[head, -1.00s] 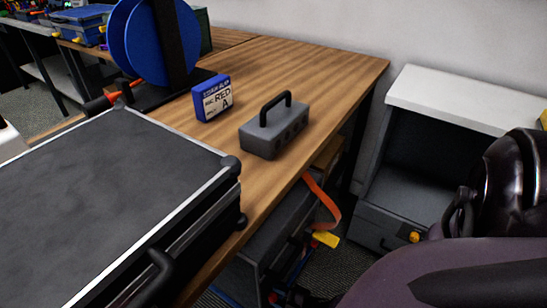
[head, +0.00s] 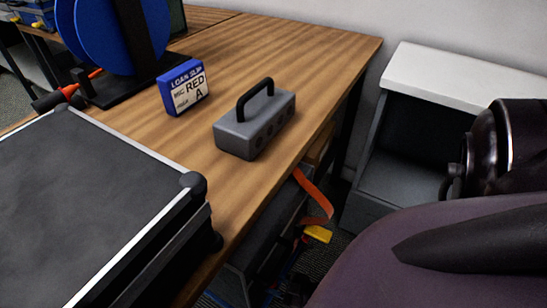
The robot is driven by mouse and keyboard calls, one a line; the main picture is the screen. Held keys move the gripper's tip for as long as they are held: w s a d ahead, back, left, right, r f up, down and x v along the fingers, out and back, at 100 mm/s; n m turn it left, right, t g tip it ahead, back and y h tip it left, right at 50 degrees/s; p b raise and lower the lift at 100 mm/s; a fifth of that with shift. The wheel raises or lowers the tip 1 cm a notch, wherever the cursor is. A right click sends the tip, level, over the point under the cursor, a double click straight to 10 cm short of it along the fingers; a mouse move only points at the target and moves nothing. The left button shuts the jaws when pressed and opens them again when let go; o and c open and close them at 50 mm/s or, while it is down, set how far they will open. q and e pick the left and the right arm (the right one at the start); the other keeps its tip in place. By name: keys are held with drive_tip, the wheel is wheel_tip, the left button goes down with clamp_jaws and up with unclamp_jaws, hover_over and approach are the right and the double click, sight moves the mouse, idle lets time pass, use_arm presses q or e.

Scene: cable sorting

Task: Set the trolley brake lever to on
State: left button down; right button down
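I cannot make out a trolley brake lever for certain. A yellow piece (head: 318,233) shows below the table edge, close to an orange strap (head: 313,193). Both are by a dark grey case (head: 262,245) under the table. I cannot tell whether the yellow piece is a lever or how it is set. Neither gripper is in view. A dark purple arm part, which looks like mine, fills the lower right and hides what is behind it.
A wooden table (head: 325,55) holds a grey box with a black handle (head: 255,125), a blue-and-white loan label block (head: 184,88), a blue reel (head: 95,35) and a large black case (head: 85,190). A white-topped open grey cabinet (head: 460,85) stands right of the table.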

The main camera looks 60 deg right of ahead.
use_arm(q)
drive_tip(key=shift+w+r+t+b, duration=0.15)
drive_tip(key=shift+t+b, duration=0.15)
drive_tip(key=shift+b, duration=0.15)
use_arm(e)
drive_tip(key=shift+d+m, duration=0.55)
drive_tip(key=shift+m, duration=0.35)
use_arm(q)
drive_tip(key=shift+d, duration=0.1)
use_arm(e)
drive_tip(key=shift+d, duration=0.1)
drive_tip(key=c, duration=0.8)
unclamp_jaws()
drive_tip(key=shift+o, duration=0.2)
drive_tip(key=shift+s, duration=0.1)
use_arm(q)
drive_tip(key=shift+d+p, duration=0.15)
drive_tip(key=shift+p, duration=0.25)
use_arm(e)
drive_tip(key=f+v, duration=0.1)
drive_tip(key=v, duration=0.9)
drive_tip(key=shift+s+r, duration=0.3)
